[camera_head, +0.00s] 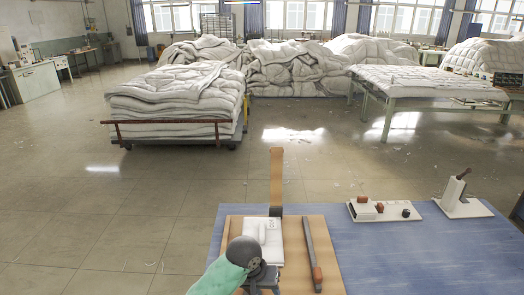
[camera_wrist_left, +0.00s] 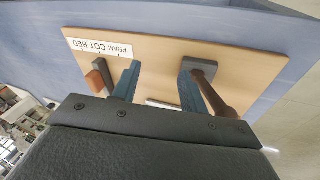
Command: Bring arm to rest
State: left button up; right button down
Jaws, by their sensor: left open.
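A wooden board (camera_head: 230,222) lies on the blue table top (camera_head: 400,255). On it are a white block (camera_head: 262,232) and a grey bar with a red-brown end (camera_head: 312,250). A tall brown strip (camera_head: 277,172) rises from a dark base at the board's far edge. In the left wrist view the board (camera_wrist_left: 160,50) carries a label "PRAM COT BED" (camera_wrist_left: 98,48), a brown block (camera_wrist_left: 98,80) and a dark piece with a brown handle (camera_wrist_left: 212,95). My left gripper (camera_wrist_left: 160,75) is open over the board, its fingers apart. My right gripper is out of view.
A white base with red-brown and dark knobs (camera_head: 372,212) and a white stand with a dark lever (camera_head: 458,198) are farther right on the table. Beyond are a cart of folded duvets (camera_head: 175,100), duvet heaps (camera_head: 295,68) and a long table (camera_head: 425,85). Open floor lies left.

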pick_arm(q)
jog(key=s+a+f+t+y, duration=0.15)
jog(key=s+a+f, duration=0.25)
jog(key=s+a, duration=0.8)
jog(key=s+a+f+t+y, duration=0.15)
jog(key=s+a+f, duration=0.25)
jog(key=s+a, duration=0.8)
jog(key=d+f+g, duration=0.2)
jog(key=d+f, duration=0.1)
jog(key=f, duration=2.4)
jog(key=s+f, duration=0.3)
jog(key=f, duration=0.7)
jog(key=s+f, duration=0.4)
jog(key=f, duration=0.7)
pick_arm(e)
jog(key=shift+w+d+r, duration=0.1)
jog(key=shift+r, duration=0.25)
pick_arm(q)
jog(key=shift+s+d, duration=0.1)
